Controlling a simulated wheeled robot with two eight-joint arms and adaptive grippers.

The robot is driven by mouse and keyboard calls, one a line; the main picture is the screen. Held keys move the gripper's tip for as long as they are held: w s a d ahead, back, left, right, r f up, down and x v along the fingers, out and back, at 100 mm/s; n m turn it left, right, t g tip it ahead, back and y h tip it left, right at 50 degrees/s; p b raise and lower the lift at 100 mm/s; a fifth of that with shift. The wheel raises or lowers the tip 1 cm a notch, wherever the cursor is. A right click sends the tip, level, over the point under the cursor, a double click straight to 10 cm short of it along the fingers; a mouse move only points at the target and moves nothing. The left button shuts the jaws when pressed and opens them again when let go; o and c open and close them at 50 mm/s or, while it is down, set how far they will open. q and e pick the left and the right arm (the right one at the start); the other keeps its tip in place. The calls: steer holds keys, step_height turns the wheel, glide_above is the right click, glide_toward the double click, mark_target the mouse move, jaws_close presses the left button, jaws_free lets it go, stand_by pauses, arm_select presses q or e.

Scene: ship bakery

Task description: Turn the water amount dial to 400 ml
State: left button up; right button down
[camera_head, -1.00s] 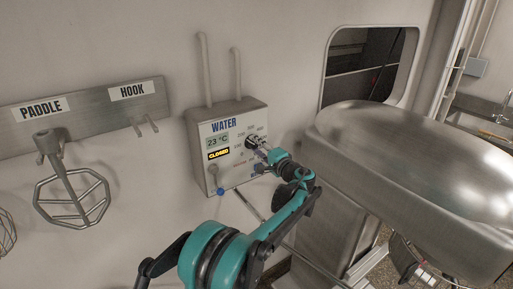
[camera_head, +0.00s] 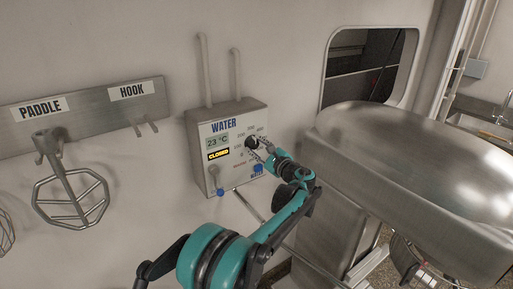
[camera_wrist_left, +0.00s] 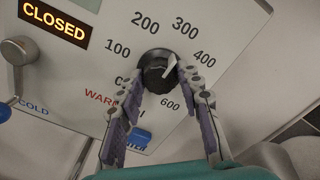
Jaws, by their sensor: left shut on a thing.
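The water amount dial (camera_head: 251,142) is a black round knob on the grey water box (camera_head: 205,150), ringed by numbers from 100 to 600. In the left wrist view the dial (camera_wrist_left: 154,72) has a white pointer directed up and right, between the 300 and 400 marks; its exact reading is hard to tell. My left gripper (camera_head: 262,149) is at the dial from the lower right. In the wrist view its fingers (camera_wrist_left: 160,82) stand on either side of the knob, shut on it. The right gripper is not seen.
The box has a CLOSED display (camera_head: 218,155), a blue button (camera_head: 258,168) below the dial and a blue-tipped tap (camera_head: 220,192). A paddle (camera_head: 70,200) hangs at left. A large steel bowl (camera_head: 420,150) fills the right side.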

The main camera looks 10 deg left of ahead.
arm_select(q)
steer(key=m, duration=0.4)
steer(key=shift+f+m, duration=0.1)
steer(key=shift+m, duration=2.1)
steer(key=o, duration=1.2)
steer(key=v, duration=1.2)
steer(key=shift+d, duration=0.1)
